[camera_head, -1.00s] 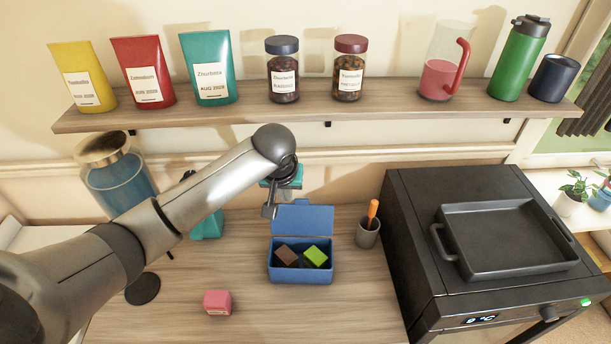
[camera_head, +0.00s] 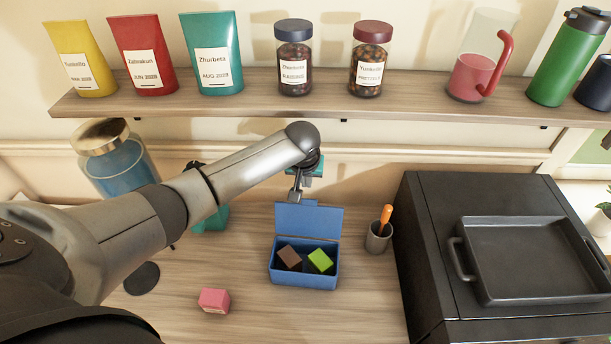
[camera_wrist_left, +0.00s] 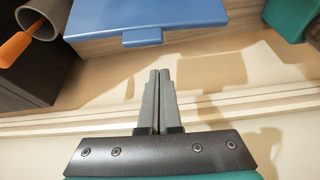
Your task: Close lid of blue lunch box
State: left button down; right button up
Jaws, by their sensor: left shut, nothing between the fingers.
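The blue lunch box (camera_head: 304,276) stands on the wooden counter with its lid (camera_head: 309,221) raised at the back. A brown block (camera_head: 289,257) and a green block (camera_head: 320,260) sit inside it. My left gripper (camera_head: 295,196) is behind the raised lid, near its top edge, fingers together and empty. In the left wrist view the shut fingers (camera_wrist_left: 159,84) point toward the back of the lid (camera_wrist_left: 145,17) and its tab, with a small gap showing between them. My right gripper is not in view.
A grey cup (camera_head: 377,238) with an orange-handled tool stands right of the box, beside a black oven (camera_head: 430,255) with a tray. A pink block (camera_head: 214,300) lies front left. A shelf (camera_head: 320,108) with jars and packets spans above.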

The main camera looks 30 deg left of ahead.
pick_arm(q)
jog(key=shift+s+d+p, duration=0.3)
jog(key=shift+s+p, duration=0.2)
jog(key=shift+s, duration=0.3)
jog(key=shift+s+d+p, duration=0.25)
jog(key=shift+s+p, duration=0.25)
jog(key=shift+s, duration=0.25)
